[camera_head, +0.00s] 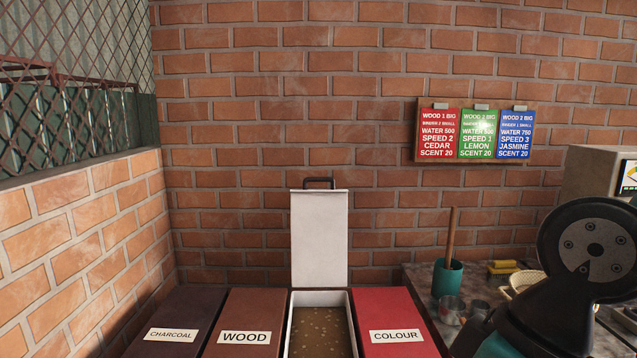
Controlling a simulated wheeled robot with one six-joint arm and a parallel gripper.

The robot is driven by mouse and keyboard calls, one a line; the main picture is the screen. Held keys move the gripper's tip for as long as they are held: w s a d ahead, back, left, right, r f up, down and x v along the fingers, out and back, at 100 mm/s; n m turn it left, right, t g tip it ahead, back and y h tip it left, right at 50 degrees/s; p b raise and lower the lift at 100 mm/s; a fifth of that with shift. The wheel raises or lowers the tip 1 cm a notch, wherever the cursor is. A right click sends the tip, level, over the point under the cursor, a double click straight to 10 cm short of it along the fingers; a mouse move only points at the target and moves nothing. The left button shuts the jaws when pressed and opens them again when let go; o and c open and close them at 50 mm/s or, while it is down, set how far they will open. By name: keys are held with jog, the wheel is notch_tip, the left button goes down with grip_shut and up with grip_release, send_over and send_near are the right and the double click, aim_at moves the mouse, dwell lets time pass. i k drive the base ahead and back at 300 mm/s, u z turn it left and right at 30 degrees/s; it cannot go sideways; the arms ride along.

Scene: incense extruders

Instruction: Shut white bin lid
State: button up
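The white bin (350,309) stands between the WOOD bin and the COLOUR bin. Its white lid (320,240) is open and stands upright at the bin's back edge, in front of the brick wall. A dark handle (320,183) is on the lid's upper edge. Brown, speckled material (319,333) shows inside the bin. A dark arm link of mine is at the right of the view. My gripper is not in view.
The brown WOOD bin (243,317) and the dark CHARCOAL bin (178,312) are shut at left. The red COLOUR bin (390,308) is shut at right. A worktop at right holds a teal pot (447,279) with a wooden stick and metal cups (452,308).

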aim_at(318, 218)
jog(key=u, duration=0.75)
jog(key=i, duration=1.25)
jog(key=z, duration=0.1)
